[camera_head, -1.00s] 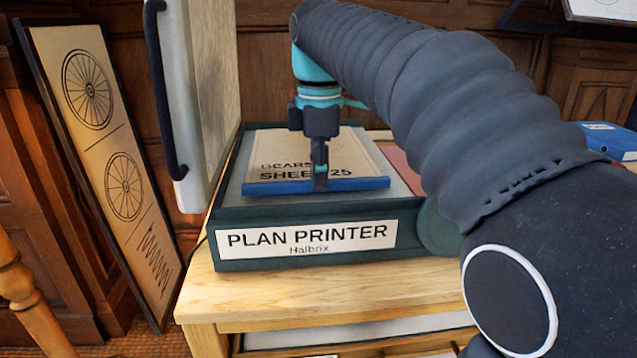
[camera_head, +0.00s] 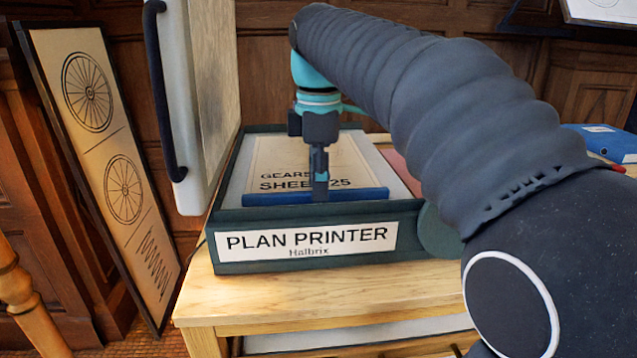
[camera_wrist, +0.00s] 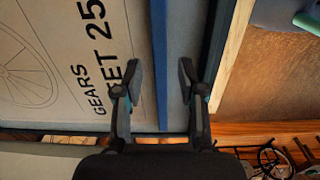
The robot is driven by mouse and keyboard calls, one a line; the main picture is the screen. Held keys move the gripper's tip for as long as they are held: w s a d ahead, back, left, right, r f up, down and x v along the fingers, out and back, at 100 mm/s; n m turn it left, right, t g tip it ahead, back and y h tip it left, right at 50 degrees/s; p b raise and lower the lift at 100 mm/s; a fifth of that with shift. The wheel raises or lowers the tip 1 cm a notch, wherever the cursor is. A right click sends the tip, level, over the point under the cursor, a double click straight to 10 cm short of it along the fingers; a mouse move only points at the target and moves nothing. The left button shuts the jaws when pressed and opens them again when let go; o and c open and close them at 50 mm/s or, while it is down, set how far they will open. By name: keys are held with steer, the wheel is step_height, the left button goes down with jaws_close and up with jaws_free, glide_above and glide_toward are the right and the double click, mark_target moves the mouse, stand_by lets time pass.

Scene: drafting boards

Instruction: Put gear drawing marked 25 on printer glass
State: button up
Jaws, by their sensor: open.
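The gear drawing (camera_head: 305,157) is a cream sheet lettered "GEARS SHEET 25" with a blue bar (camera_head: 262,198) along its near edge. It lies on the glass bed (camera_head: 237,180) of the plan printer (camera_head: 408,230). In the wrist view the sheet (camera_wrist: 45,60) shows part of a gear outline and the blue bar (camera_wrist: 161,60) runs between my fingers. My gripper (camera_head: 320,198) is over the bar, its fingers (camera_wrist: 160,78) apart on either side with visible gaps. The head view shows only part of the fingers, and my gripper hides part of the lettering.
The printer's lid (camera_head: 207,90) stands raised at the left, with a dark handle. The printer sits on a wooden table (camera_head: 300,300). A framed wheel drawing (camera_head: 115,170) leans at the far left. A blue binder (camera_head: 605,142) lies at the right.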

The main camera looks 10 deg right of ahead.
steer(key=shift+s+r, duration=0.1)
steer(key=shift+r, duration=3.25)
